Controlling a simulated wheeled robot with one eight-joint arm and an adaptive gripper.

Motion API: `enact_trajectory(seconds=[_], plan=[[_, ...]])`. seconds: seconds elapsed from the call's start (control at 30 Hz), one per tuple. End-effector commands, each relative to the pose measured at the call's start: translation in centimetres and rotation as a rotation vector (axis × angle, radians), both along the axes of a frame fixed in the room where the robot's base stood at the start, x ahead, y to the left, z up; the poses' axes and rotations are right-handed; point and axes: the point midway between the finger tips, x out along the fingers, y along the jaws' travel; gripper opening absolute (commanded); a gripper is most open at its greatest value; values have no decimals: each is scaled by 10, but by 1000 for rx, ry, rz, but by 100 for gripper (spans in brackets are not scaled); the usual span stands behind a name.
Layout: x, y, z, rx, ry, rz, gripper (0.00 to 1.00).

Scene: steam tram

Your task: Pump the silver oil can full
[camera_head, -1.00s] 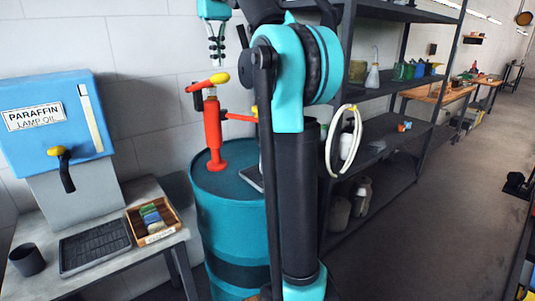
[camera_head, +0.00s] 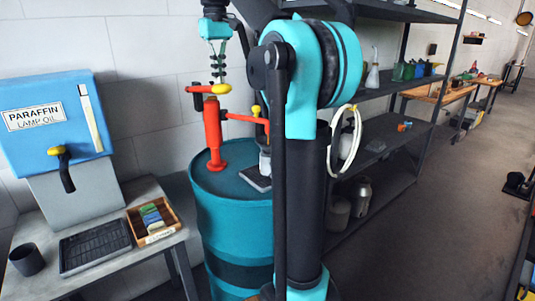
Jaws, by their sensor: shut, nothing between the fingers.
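A red hand pump (camera_head: 213,135) stands on top of the teal drum (camera_head: 230,215). Its lever ends in a yellow grip (camera_head: 220,88) and sits roughly level. My gripper (camera_head: 219,80) is shut and points down right over the yellow grip, seemingly touching it. A red outlet pipe (camera_head: 243,119) reaches right from the pump. Below its end a silver-grey can (camera_head: 265,161) stands over a dark tray (camera_head: 257,181) on the drum; my arm hides part of it.
A blue paraffin cabinet (camera_head: 55,120) with a yellow-handled tap is at left. A bench there holds a black mug (camera_head: 27,260), a dark ribbed tray (camera_head: 95,246) and a small wooden box (camera_head: 153,221). Dark shelves (camera_head: 385,150) stand right of my arm.

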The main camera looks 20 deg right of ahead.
Motion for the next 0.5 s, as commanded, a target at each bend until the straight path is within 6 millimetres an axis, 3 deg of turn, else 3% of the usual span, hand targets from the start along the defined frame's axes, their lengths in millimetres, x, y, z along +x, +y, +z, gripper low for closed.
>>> enact_trajectory(seconds=[0.5], plan=[[0, 0, -26, 0, 0, 0, 0]])
